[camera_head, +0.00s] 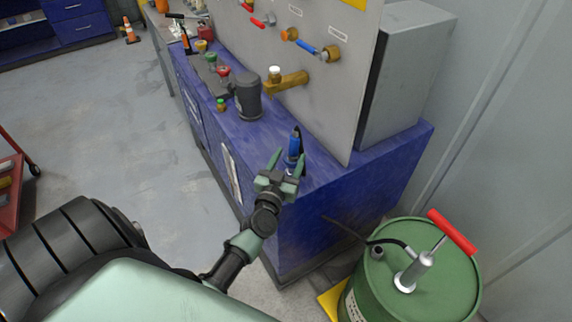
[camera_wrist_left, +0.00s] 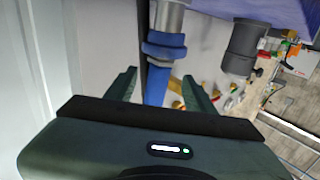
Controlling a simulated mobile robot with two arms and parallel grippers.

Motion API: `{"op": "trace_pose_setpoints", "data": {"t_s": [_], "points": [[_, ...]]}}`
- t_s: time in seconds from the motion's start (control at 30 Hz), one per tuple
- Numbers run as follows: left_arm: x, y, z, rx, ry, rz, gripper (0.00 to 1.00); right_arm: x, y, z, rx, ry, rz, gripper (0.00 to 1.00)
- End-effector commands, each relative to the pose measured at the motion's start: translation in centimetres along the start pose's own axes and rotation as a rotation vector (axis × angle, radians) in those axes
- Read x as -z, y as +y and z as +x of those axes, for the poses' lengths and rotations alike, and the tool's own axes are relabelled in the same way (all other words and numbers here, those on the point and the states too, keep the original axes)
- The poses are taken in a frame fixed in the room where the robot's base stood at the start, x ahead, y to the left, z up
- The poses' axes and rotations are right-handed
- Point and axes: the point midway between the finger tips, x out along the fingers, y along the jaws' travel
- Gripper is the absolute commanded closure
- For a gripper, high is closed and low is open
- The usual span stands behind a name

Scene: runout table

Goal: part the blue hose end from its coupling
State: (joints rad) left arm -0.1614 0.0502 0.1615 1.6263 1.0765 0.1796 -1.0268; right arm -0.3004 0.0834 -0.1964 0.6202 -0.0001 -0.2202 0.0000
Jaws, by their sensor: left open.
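The blue hose end (camera_head: 294,146) stands roughly upright near the front corner of the blue bench top. In the left wrist view the blue hose end (camera_wrist_left: 157,86) meets a silver metal coupling (camera_wrist_left: 172,18), with a blue collar where they join. In the head view the coupling is mostly hidden behind my gripper. My left gripper (camera_head: 287,157) is open and empty, right at the hose end. In the wrist view its fingers (camera_wrist_left: 158,84) appear on either side of the blue hose end; I cannot tell whether they touch it. My right gripper is not in view.
A grey upright panel (camera_head: 320,75) with valves stands behind the hose end. A dark grey cylinder (camera_head: 248,97) and a brass fitting (camera_head: 288,83) are farther along the bench (camera_head: 330,210). A green drum (camera_head: 440,290) with a red-handled pump stands at the right.

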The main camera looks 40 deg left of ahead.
Motion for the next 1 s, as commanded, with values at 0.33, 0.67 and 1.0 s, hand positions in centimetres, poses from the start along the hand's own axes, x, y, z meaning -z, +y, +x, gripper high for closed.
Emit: {"op": "trace_pose_setpoints", "data": {"t_s": [0.33,0.67,1.0], "points": [[0.0,0.1,3.8,-0.002,-0.001,0.001,0.46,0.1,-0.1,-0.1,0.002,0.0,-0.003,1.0],[-0.1,0.1,4.0,-0.002,-0.001,0.001,0.55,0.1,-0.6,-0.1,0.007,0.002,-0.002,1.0],[0.0,0.0,4.0,-0.001,0.0,0.001,0.94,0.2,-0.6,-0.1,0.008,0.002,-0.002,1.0]]}}
